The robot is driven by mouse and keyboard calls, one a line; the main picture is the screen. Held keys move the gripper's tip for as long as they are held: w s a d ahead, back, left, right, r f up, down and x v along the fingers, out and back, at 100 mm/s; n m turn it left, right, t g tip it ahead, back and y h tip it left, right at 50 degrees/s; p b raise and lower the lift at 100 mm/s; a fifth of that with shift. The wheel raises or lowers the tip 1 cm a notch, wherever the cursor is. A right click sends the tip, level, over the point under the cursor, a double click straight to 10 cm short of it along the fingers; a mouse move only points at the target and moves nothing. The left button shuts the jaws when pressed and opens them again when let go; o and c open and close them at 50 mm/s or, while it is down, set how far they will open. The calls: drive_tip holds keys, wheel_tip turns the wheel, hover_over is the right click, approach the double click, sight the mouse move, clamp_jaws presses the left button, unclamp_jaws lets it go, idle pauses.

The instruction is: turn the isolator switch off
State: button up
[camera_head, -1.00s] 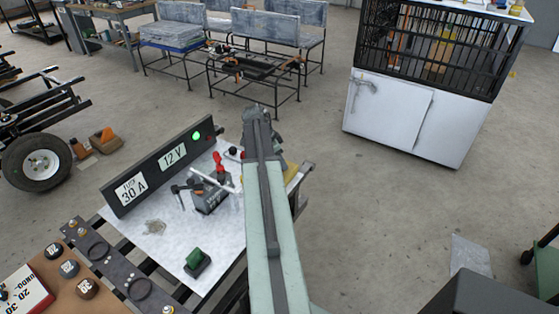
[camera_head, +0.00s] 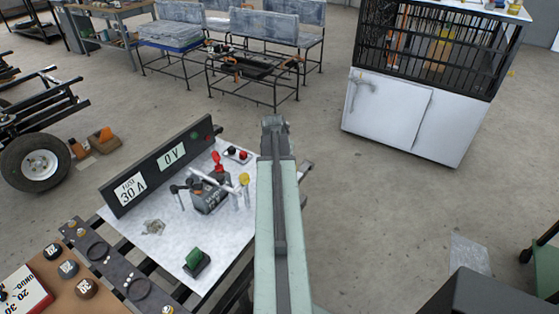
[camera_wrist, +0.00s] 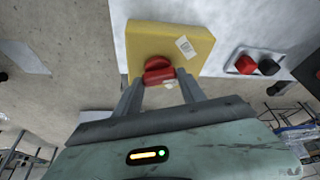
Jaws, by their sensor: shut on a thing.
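The isolator switch is a yellow box (camera_wrist: 172,42) with a red knob (camera_wrist: 157,64) on it and a small white label, seen in the wrist view. My gripper (camera_wrist: 160,80) is shut on the red knob, one finger on each side. The knob's bar lies crosswise in the wrist picture.
Red and black terminals (camera_wrist: 257,65) sit beside the isolator.

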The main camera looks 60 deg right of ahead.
drive_tip(key=n, duration=0.2)
drive_tip(key=n+t+y, duration=0.1)
drive_tip(key=n, duration=0.1)
drive_tip(key=shift+s+n+t, duration=0.15)
drive_tip(key=shift+n+t, duration=0.15)
drive_tip(key=shift+n, duration=0.4)
drive_tip(key=o, duration=1.4)
drive_tip(key=shift+c, duration=0.2)
drive_tip(key=p+v, duration=0.7)
drive_tip(key=shift+s+r, duration=0.15)
drive_tip(key=shift+r, duration=0.2)
